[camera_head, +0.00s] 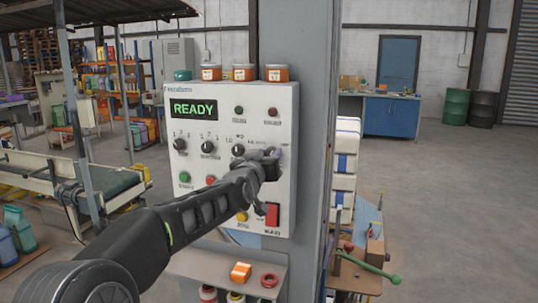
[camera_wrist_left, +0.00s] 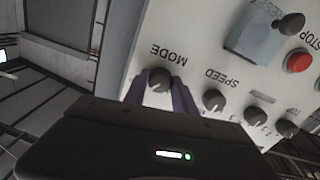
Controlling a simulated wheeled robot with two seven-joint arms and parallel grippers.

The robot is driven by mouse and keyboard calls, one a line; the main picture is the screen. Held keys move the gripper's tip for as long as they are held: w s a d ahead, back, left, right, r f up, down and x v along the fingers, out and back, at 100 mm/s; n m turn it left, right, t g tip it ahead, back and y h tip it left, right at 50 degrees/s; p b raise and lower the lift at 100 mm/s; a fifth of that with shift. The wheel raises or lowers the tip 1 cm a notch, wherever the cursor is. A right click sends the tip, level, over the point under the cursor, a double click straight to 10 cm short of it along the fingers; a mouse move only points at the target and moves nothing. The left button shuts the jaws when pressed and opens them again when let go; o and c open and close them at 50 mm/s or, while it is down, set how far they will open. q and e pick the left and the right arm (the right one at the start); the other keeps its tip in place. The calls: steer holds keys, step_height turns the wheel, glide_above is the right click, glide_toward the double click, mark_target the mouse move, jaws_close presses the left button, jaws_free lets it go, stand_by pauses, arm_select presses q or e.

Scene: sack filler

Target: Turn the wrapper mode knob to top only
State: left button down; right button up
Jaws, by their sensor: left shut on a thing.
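The knob labelled MODE (camera_wrist_left: 159,79) is a small dark round knob on the light grey control panel (camera_head: 222,225). In the left wrist view the panel's lettering is upside down. My left gripper (camera_wrist_left: 163,92) has its two fingers on either side of the MODE knob and is shut on it. In the head view my left gripper (camera_head: 274,155) is against the right part of the panel and hides this knob. Which setting the knob points to cannot be read. My right gripper is in neither view.
The panel display (camera_head: 194,109) reads READY. The SPEED knob (camera_wrist_left: 213,99) is beside the MODE knob. A red switch (camera_head: 272,215) is low on the panel, below my gripper. A shelf (camera_head: 200,262) with small items is below.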

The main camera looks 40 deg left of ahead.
arm_select(q)
steer(key=shift+f+m, duration=0.1)
steer(key=shift+m, duration=0.8)
steer(key=c, duration=1)
jaws_free()
steer(key=shift+s, duration=0.15)
steer(key=b+v, duration=0.1)
steer(key=v, duration=0.6)
steer(key=shift+s+d+b, duration=0.15)
steer(key=shift+s+b, duration=0.1)
steer(key=shift+b, duration=0.05)
